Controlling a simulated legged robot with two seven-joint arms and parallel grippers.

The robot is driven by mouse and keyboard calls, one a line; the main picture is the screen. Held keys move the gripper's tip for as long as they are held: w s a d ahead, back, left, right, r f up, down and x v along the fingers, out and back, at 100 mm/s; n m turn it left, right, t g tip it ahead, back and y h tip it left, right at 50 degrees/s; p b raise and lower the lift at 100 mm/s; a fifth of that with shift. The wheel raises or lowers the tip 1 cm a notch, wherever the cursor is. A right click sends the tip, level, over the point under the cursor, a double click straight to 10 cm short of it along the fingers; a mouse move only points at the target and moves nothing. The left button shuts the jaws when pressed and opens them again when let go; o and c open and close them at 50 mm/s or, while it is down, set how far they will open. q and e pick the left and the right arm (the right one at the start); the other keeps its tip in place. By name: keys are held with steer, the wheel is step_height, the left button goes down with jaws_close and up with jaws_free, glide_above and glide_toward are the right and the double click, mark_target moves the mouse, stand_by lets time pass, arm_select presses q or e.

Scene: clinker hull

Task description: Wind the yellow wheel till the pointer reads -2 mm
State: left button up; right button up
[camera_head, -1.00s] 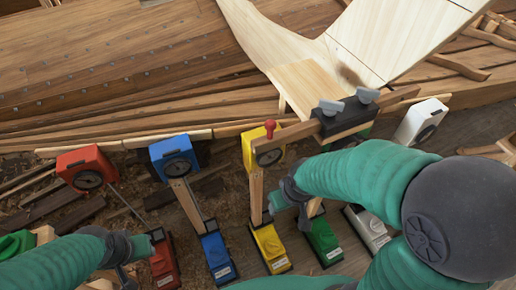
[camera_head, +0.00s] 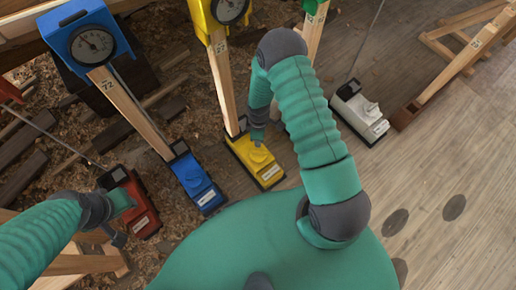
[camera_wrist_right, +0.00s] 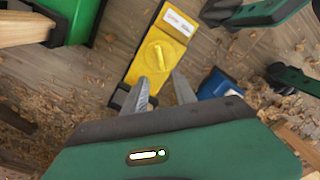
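The yellow wheel (camera_head: 260,155) is a round knob with a raised bar, on top of the yellow box (camera_head: 270,174) on the floor. In the right wrist view the wheel (camera_wrist_right: 158,52) lies just beyond my right gripper (camera_wrist_right: 163,90), whose two grey fingers are apart with nothing between them. In the head view my right gripper (camera_head: 257,136) hangs low at the back of the yellow box. The yellow dial (camera_head: 228,10) is at the top edge, partly cut off; its reading is too small to tell. My left gripper (camera_head: 121,220) is beside the red box; its fingers are unclear.
The blue box (camera_head: 200,188) and red box (camera_head: 140,212) stand to the left, the white box (camera_head: 360,112) to the right. The blue dial (camera_head: 92,45) is on a wooden post.

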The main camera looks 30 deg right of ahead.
step_height(320, 180, down, 13)
steer(key=b, duration=0.5)
steer(key=shift+b, duration=0.3)
jaws_close()
